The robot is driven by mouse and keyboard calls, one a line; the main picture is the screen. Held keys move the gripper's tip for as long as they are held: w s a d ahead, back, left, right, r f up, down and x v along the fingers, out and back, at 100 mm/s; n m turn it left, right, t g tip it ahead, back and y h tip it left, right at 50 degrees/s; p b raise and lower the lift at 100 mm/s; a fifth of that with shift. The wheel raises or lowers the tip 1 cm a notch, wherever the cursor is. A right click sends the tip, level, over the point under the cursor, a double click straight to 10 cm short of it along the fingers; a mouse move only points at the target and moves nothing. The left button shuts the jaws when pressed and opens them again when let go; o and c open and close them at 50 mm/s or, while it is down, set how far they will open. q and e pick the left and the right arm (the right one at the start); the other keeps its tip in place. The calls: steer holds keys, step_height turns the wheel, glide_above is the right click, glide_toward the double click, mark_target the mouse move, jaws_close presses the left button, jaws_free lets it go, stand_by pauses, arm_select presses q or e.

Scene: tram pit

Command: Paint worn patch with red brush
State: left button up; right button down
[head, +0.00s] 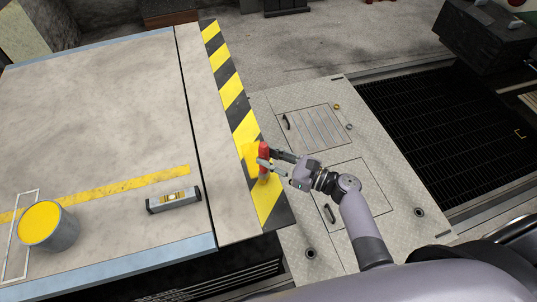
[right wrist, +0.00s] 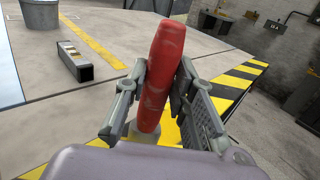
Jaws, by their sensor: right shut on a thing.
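My right gripper (head: 262,163) is shut on the red brush (head: 263,151) at the yellow and black striped edge (head: 222,67). In the right wrist view the red brush handle (right wrist: 161,75) stands nearly upright, slightly tilted, between the two fingers (right wrist: 157,95). Its lower end is over a yellow area (right wrist: 172,132) of the stripe; the bristles are hidden, so I cannot tell whether they touch. The worn patch cannot be told apart clearly; plain yellow (head: 250,154) shows beside the brush. My left gripper is not in view.
A bucket of yellow paint (head: 41,226) stands at the left. A spirit level (head: 174,200) lies near the yellow line (head: 130,182). Metal floor plates with handles (head: 313,128) and a dark grating (head: 425,105) lie to the right, beyond the striped edge.

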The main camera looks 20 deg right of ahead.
steer(key=shift+r, duration=0.15)
step_height(320, 180, up, 7)
steer(key=p, duration=0.6)
